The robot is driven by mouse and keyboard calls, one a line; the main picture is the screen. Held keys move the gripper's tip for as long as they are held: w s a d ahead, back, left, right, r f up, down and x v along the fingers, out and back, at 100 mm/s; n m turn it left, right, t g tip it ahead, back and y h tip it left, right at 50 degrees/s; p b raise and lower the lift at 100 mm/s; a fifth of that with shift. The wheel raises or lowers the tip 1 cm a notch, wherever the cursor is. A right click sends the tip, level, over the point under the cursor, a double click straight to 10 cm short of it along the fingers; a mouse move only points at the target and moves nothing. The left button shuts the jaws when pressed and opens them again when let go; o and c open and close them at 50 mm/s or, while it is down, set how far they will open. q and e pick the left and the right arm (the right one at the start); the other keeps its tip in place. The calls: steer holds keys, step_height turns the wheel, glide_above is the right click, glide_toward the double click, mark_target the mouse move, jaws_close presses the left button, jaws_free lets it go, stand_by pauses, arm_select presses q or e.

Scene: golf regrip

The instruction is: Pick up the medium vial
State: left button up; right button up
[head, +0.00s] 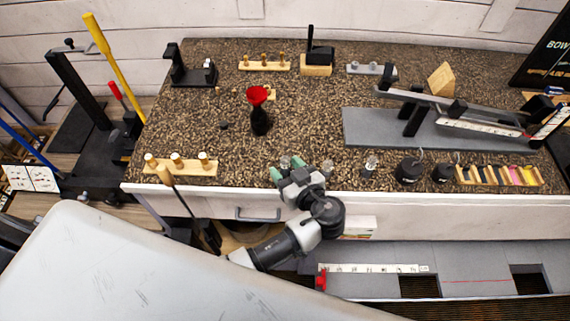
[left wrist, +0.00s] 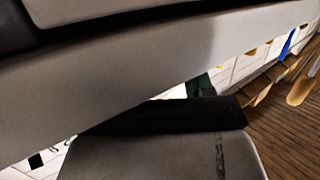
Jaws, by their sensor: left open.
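Small clear vials stand in a row along the front of the speckled countertop (head: 310,125). One vial (head: 284,162) is at the fingertips of my left gripper, another vial (head: 327,168) is just right of the gripper, and a third vial (head: 370,166) stands farther right. They are too small here to tell which is the medium one. My left gripper (head: 286,168), with green fingertips, is open over the counter's front edge. I cannot tell whether it touches the nearest vial. My right gripper is not in view.
Right of the vials stand two black weights (head: 408,171) and a wooden rack with coloured strips (head: 497,176). A wooden peg block (head: 180,168) is at the front left. A black bottle with a red funnel (head: 260,121) stands behind the gripper. The counter centre is mostly free.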

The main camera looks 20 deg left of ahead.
arm_select(q)
jaws_close()
stand_by(0.3)
steer(key=shift+r, duration=0.15)
